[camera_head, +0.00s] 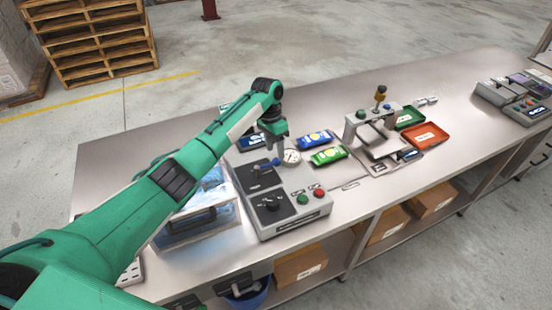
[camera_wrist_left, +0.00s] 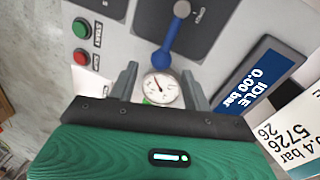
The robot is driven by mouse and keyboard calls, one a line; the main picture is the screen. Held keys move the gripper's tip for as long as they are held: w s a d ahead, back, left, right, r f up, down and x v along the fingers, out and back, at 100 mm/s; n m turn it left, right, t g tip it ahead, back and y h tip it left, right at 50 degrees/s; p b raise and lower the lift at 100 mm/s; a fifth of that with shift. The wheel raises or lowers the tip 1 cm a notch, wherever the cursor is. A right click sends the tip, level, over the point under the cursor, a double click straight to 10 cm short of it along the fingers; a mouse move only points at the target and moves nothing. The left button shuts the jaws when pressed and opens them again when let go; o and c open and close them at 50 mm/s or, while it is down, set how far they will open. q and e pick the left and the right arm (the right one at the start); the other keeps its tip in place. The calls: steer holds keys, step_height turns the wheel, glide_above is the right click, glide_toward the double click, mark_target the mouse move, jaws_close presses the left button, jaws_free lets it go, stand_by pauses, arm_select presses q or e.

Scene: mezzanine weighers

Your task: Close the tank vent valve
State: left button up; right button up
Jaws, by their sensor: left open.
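A grey control unit (camera_head: 305,206) stands on the steel bench. A lever with a blue handle (camera_wrist_left: 166,50) and a grey round end sits on a dark plate; I cannot read its label. Its blue part also shows in the head view (camera_head: 276,162). My left gripper (camera_head: 278,153) points down over the unit, open and empty. In the left wrist view its fingers (camera_wrist_left: 160,78) stand either side of the blue handle's near end and the round gauge; I see no contact. The gauge (camera_wrist_left: 161,88) is white. My right gripper is not in view.
A display (camera_wrist_left: 252,82) reads IDLE, 0.00 bar. Green and red buttons (camera_head: 310,196) and a black knob (camera_head: 270,202) sit on the unit. A clear lidded box (camera_head: 198,222) stands left. Blue and green packets (camera_head: 328,155) lie right, near a press-like stand (camera_head: 356,121).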

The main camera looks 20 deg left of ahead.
arm_select(q)
step_height(320, 180, up, 9)
steer(key=w+a+b, duration=0.1)
steer(key=b, duration=0.1)
steer(key=shift+a+r, duration=0.15)
steer(key=shift+a, duration=0.05)
